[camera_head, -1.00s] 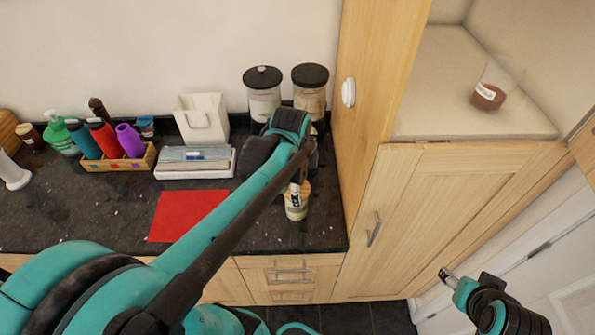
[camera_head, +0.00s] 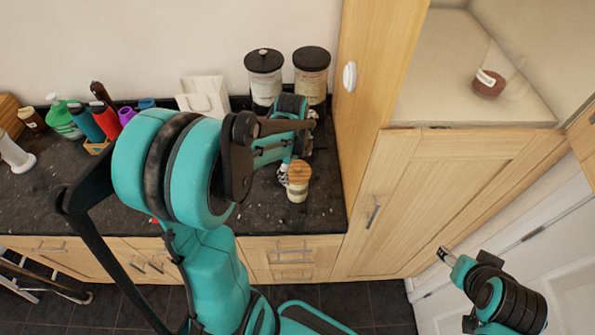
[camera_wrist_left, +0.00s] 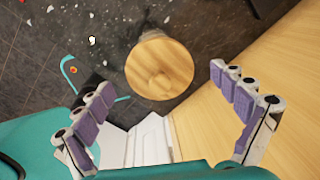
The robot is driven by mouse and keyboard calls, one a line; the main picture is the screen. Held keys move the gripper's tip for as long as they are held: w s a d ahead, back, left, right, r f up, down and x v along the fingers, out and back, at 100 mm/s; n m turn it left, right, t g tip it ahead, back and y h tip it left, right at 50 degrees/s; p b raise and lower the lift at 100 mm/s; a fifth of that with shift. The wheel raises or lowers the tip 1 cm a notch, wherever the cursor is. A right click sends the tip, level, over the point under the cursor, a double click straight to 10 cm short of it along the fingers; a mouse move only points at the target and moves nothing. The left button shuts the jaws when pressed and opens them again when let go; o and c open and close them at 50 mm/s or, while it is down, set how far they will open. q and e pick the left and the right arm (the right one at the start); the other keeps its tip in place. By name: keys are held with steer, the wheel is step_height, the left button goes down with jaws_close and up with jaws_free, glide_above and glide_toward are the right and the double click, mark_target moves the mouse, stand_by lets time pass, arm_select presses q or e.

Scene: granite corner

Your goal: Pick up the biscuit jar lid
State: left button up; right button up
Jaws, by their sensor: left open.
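A small pale jar (camera_head: 297,194) with a round wooden lid (camera_head: 299,173) stands upright near the counter's right end. Two larger canisters with black lids stand behind, a knobbed lid (camera_head: 263,60) on the left and a flatter lid (camera_head: 312,58) on the right; I cannot read which is for biscuits. My left gripper (camera_head: 285,173) is beside the wooden lid in the head view, open and empty. In the left wrist view the wooden lid (camera_wrist_left: 160,66) lies between and beyond the spread fingers (camera_wrist_left: 162,84). My right gripper (camera_head: 446,256) is away from the counter; its jaw state is unclear.
A tall wooden cabinet side (camera_head: 376,65) borders the counter on the right. A white holder (camera_head: 203,95) stands at the back. Bottles (camera_head: 88,123) are at the left. My left arm hides the counter's middle. A cup (camera_head: 489,83) sits on the right shelf.

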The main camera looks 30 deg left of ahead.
arm_select(q)
steer(key=c, duration=1.4)
steer(key=shift+s+d, duration=0.15)
steer(key=shift+s, duration=0.05)
steer(key=c, duration=0.4)
steer(key=shift+r, duration=0.15)
steer(key=shift+c, duration=1.1)
